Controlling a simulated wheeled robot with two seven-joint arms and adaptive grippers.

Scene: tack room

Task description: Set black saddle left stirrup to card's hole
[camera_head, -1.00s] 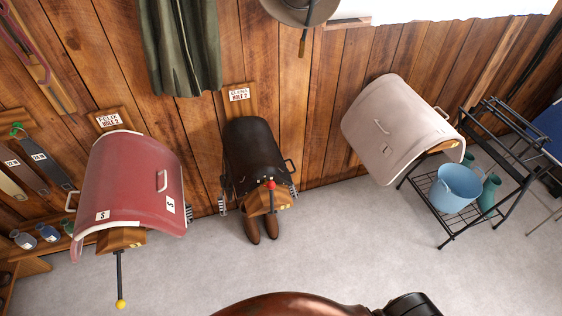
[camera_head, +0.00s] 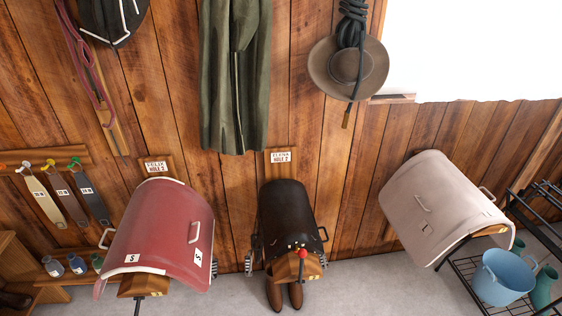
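The black saddle (camera_head: 287,212) sits on a wooden wall rack, facing out, with a red knob (camera_head: 302,252) at its front. A small white card (camera_head: 281,156) is on the wood above it and seems to read "ELENA HOLE 2". Small metallic parts hang low at the saddle's picture-left side (camera_head: 249,262) and picture-right side (camera_head: 323,260); they look like stirrup or buckle hardware but are too small to tell. The strap holes cannot be made out. Neither of my grippers is in view.
A red-covered saddle (camera_head: 160,232) with its own card (camera_head: 157,165) is to the left, a pale one (camera_head: 437,200) to the right. Brown boots (camera_head: 284,295) stand below the black saddle. A black rack (camera_head: 470,278) holds a blue bucket (camera_head: 503,278). Straps hang from pegs at left.

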